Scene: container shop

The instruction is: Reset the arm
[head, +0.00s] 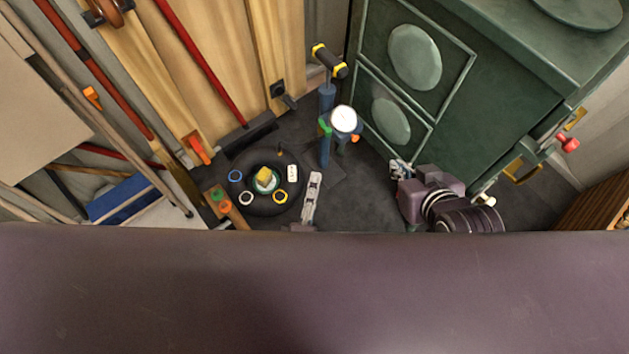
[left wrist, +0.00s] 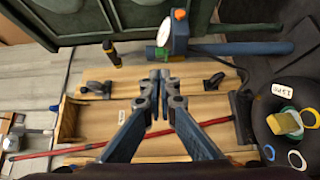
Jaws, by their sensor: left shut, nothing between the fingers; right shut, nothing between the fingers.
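My left gripper (head: 316,178) shows as a narrow grey shape near the middle of the head view, just right of a round black stool. In the left wrist view, my left gripper (left wrist: 160,76) has its two fingers together with nothing between them. My right gripper (head: 395,168) is a small grey shape at the end of my purple right arm, in front of the green cabinet. It is shut and looks empty. A wide purple part of my own body hides the lower part of the head view.
The round black stool (head: 245,204) carries tape rings, a yellow block (head: 263,173) and a white label. A blue pump (head: 325,110) with a white gauge stands behind my left gripper. A green cabinet (head: 480,80) fills the right. Wooden boards and poles lean at left. Dark floor lies between my grippers.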

